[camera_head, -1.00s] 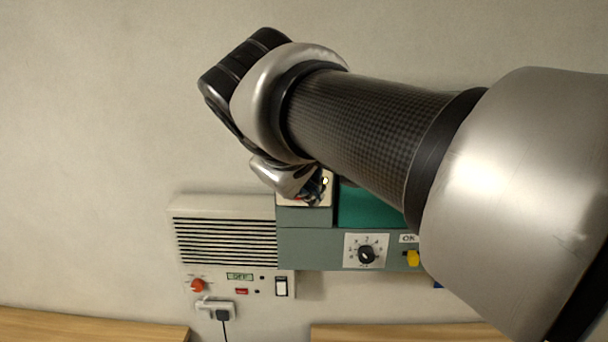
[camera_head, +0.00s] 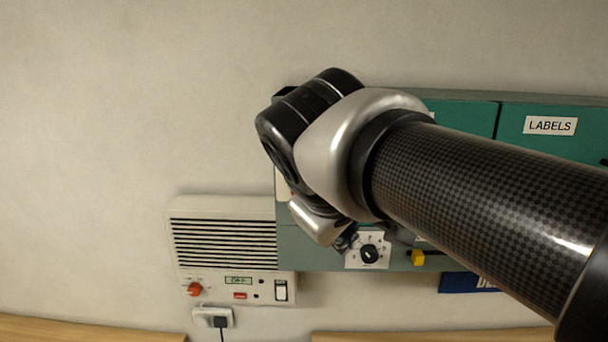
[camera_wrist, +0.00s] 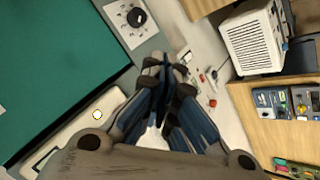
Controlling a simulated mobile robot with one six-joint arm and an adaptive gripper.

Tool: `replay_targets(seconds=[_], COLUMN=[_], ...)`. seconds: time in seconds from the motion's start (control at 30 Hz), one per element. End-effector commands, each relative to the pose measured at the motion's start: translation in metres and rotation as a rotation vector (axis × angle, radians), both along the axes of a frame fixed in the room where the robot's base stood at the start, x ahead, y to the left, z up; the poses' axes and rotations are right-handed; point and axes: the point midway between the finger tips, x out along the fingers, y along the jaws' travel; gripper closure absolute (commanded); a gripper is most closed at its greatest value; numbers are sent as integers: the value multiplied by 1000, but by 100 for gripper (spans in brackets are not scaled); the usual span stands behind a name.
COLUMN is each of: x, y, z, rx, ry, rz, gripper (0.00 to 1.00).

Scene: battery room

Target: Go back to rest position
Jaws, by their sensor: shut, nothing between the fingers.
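My gripper (camera_wrist: 165,85) shows in the wrist view with its fingers together and nothing between them. In the head view my arm reaches in from the right, and its wrist hangs in front of the teal and grey cabinet. The gripper's fingers are mostly hidden there behind the wrist, near the dial (camera_head: 368,254). The dial also shows in the wrist view (camera_wrist: 136,16), ahead of the fingers and apart from them.
A white vented unit (camera_head: 225,243) with a red knob (camera_head: 194,289) is left of the cabinet (camera_head: 310,246). A plug (camera_head: 218,321) sits below it. A yellow knob (camera_head: 418,257) and a LABELS plate (camera_head: 550,125) are on the cabinet. The upper left wall is bare.

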Motion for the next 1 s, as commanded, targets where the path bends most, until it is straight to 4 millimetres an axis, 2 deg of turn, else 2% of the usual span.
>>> replay_targets(seconds=[0.03,0.2,0.3,0.4,0.5,0.6,0.7,1.0], x=[-18,-81,-119,-152,-177,-192,-199,-200], y=[-20,-63,-79,-88,-91,-91,-91,-90], z=[-44,-154,-218,-274,-317,-344,-355,-355], rx=[38,195,291,380,451,497,521,525], ry=[25,102,138,164,180,188,193,195], rz=[-49,-215,-319,-417,-493,-545,-570,-575], gripper=[100,100,100,100,100,100,100,100])
